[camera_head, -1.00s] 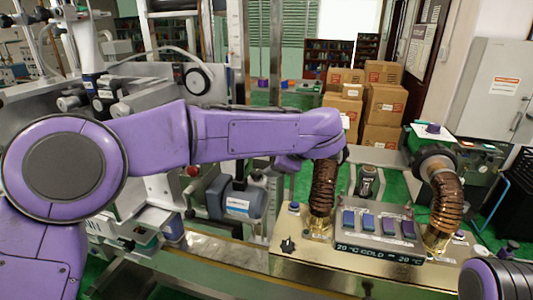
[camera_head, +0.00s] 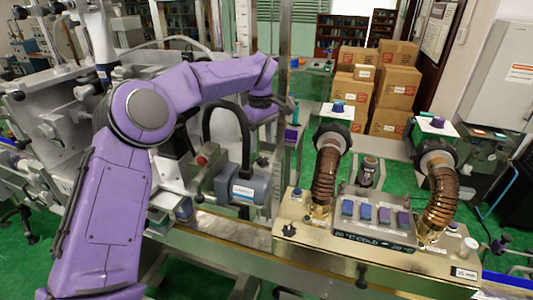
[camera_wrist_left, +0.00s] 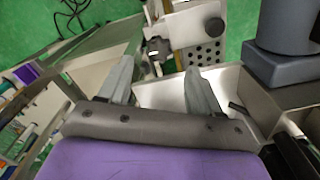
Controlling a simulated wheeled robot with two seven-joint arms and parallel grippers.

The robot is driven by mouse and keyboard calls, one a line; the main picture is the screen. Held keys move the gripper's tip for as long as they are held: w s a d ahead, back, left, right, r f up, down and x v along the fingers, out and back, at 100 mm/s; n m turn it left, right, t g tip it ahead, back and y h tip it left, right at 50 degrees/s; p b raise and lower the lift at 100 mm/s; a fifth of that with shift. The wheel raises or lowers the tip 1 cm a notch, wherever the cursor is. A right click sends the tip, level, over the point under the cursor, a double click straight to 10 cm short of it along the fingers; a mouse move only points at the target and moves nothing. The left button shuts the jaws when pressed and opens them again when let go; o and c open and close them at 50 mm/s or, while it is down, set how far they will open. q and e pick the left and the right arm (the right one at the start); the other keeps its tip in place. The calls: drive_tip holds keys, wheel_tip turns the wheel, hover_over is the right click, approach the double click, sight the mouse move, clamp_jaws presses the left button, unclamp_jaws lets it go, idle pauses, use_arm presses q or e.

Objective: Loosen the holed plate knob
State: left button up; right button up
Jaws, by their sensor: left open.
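In the left wrist view, the holed plate (camera_wrist_left: 206,53) is a pale metal plate with rows of dark holes, beyond the fingertips. A dark knob (camera_wrist_left: 157,46) sits at its left side, seen between my fingers and beyond their tips. My left gripper (camera_wrist_left: 158,72) is open, with two grey fingers spread and nothing between them. In the head view my left gripper (camera_head: 288,105) is small and partly hidden at the end of the purple arm. I cannot make out the holed plate or knob there. My right gripper is out of view.
A grey cylindrical motor (camera_wrist_left: 290,28) stands right of the plate in the wrist view. A light tray (camera_wrist_left: 165,95) lies below the fingers. In the head view, a brass control box (camera_head: 345,250) with ribbed hoses stands right. Stacked cartons (camera_head: 378,85) are behind.

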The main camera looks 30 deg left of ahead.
sight(262, 158)
use_arm(q)
wheel_tip(262, 158, down, 5)
drive_tip(key=shift+d+r+p, duration=0.1)
drive_tip(key=shift+r+p, duration=0.05)
drive_tip(key=shift+p, duration=0.35)
drive_tip(key=shift+f, duration=0.5)
drive_tip(key=c, duration=1)
drive_tip(key=shift+c, duration=0.2)
drive_tip(key=shift+n, duration=0.3)
drive_tip(key=n, duration=0.4)
drive_tip(key=shift+w+n, duration=0.1)
drive_tip(key=shift+n, duration=0.2)
drive_tip(key=n+b, duration=0.1)
drive_tip(key=n, duration=0.4)
drive_tip(key=shift+r, duration=0.1)
drive_tip(key=shift+n, duration=0.3)
